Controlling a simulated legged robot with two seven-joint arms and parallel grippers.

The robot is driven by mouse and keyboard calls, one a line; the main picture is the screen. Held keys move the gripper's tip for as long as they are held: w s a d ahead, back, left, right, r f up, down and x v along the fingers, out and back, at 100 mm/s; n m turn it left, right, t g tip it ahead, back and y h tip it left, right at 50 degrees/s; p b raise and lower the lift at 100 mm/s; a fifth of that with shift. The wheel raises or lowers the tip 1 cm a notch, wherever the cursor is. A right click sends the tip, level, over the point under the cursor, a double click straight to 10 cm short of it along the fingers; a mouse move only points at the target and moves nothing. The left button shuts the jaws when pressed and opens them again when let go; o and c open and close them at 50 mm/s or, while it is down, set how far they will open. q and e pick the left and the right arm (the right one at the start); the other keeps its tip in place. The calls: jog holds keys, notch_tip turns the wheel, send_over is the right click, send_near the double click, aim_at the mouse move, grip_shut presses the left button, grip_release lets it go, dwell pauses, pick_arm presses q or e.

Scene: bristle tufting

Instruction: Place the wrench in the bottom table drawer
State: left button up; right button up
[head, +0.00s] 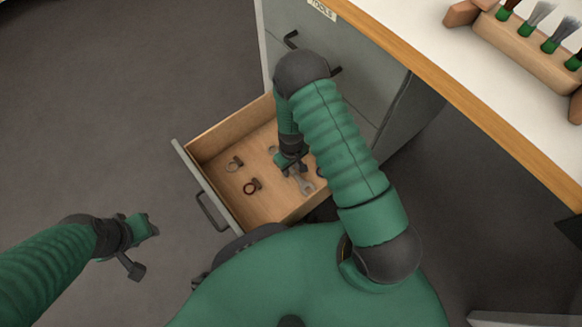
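The bottom drawer (205,185) of the grey cabinet is pulled out, with a wooden inside and a dark handle on its front. A grey wrench (304,184) shows in the drawer just below my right gripper (293,166). The gripper reaches down into the drawer and covers the wrench's upper end. I cannot tell whether its fingers are closed on the wrench or whether the wrench rests on the drawer floor. My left gripper (146,247) is open and empty over the floor at the lower left, apart from the drawer.
Small ring-shaped clamps (252,187) lie on the drawer floor, another (234,163) nearer its front. The white tabletop (425,30) with a wooden edge lies at the upper right. It bears a wooden block (530,55) with several brushes. Floor at left is clear.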

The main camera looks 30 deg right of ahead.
notch_tip(320, 180, up, 26)
jog(key=a+t+p, duration=0.1)
jog(key=a+p, duration=0.2)
jog(key=p, duration=0.5)
jog(key=s+a+r+m+t, duration=0.1)
jog(key=s+r, duration=0.7)
jog(key=r, duration=0.2)
jog(key=shift+s+a+r+m+t, duration=0.15)
jog(key=shift+a+r+m+t, duration=0.15)
jog(key=shift+r, duration=0.05)
